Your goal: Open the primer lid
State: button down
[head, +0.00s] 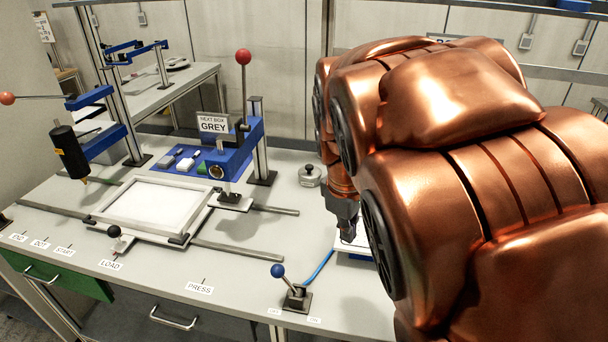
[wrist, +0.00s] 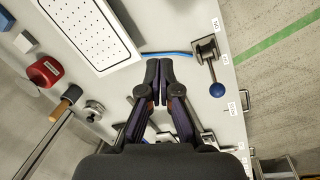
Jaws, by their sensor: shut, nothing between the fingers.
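A small round metal pot with a knobbed lid (head: 310,176) stands on the bench, left of my arm in the head view; its lid looks closed. A round silver pot also shows left of my gripper in the wrist view (wrist: 93,110). A red round tin (wrist: 45,71) sits further left there. No primer label is readable on either. My gripper (wrist: 158,66) is shut and empty, pointing at the bench near a white perforated plate (wrist: 92,32), apart from both pots. In the head view my gripper (head: 349,234) is partly hidden by my arm.
A lever with a blue knob (head: 278,272) stands at the bench's front edge, with a blue hose (head: 320,268) beside it. A wooden-handled tool (wrist: 66,102) lies near the silver pot.

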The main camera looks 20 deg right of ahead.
jog(key=w+d+r+n+t+h+b, duration=0.1)
jog(key=w+d+n, duration=0.4)
jog(key=w, duration=0.7)
jog(key=n+t+b, duration=0.3)
jog(key=n, duration=1.4)
send_over(307, 176)
jog(key=s+a, duration=0.3)
jog(key=s, duration=0.2)
notch_tip(307, 176, down, 8)
jog(key=shift+p+x, duration=1.4)
jog(key=shift+x, duration=3.15)
jog(key=shift+w, duration=0.1)
